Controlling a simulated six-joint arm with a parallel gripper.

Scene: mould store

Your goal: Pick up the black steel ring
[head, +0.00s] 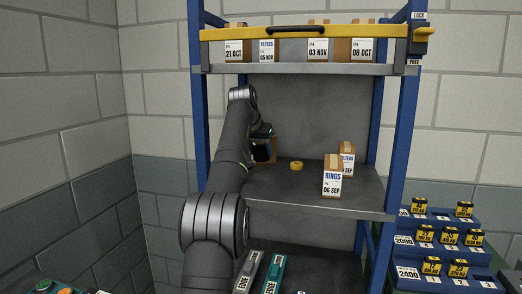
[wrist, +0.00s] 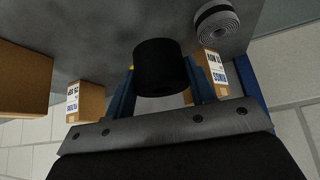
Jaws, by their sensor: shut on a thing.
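My gripper (wrist: 160,80) is shut on the black steel ring (wrist: 158,62), which shows in the wrist view as a short, matt black cylinder between the two blue fingers. Its hole is not visible from this side. In the head view my gripper (head: 262,140) is over the left part of the middle shelf, beside a brown box; the black ring there is small and dark, partly hidden by my arm. I cannot tell how far the ring is from the shelf.
A yellow ring (head: 296,165) lies on the middle shelf (head: 290,190). Two labelled boxes (head: 333,178) stand to its right. A grey ringed roll (wrist: 217,22) shows in the wrist view. The upper shelf holds several boxes behind a yellow bar (head: 300,33). Blue uprights (head: 395,120) flank the shelves.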

